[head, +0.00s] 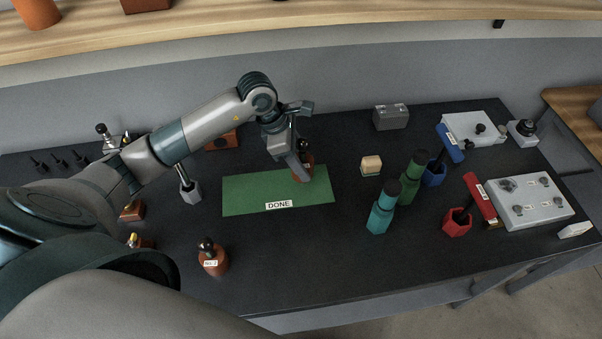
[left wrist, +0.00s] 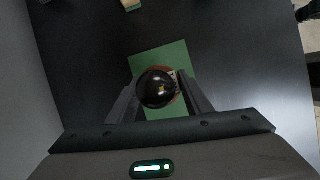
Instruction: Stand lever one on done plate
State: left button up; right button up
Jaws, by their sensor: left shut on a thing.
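The green done plate (head: 255,192), labelled DONE, lies flat on the dark table. My left gripper (head: 303,165) is over its right end and is shut on a red-brown lever (head: 303,173) with a black ball knob. The lever looks upright, with its foot at or just above the plate; I cannot tell if it touches. In the left wrist view the black knob (left wrist: 156,88) sits between the two fingers, with the green plate (left wrist: 172,55) below. Its number label cannot be read. A similar red-brown lever (head: 214,262) with a white label stands at the front left. My right gripper is out of view.
Teal (head: 381,215) and green (head: 410,178) cylinders stand right of the plate, near a small wood-topped block (head: 371,165). A red hexagonal cup (head: 457,222) and a grey panel (head: 532,202) are farther right. A grey hexagonal holder (head: 190,191) stands left. Most of the plate is bare.

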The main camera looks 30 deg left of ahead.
pick_arm(q)
jog(key=shift+w+a+f, duration=0.1)
jog(key=shift+a, duration=0.1)
jog(key=shift+f+b, duration=0.8)
jog(key=shift+f, duration=1.2)
jog(key=o, duration=1.3)
jog(key=shift+f, duration=0.1)
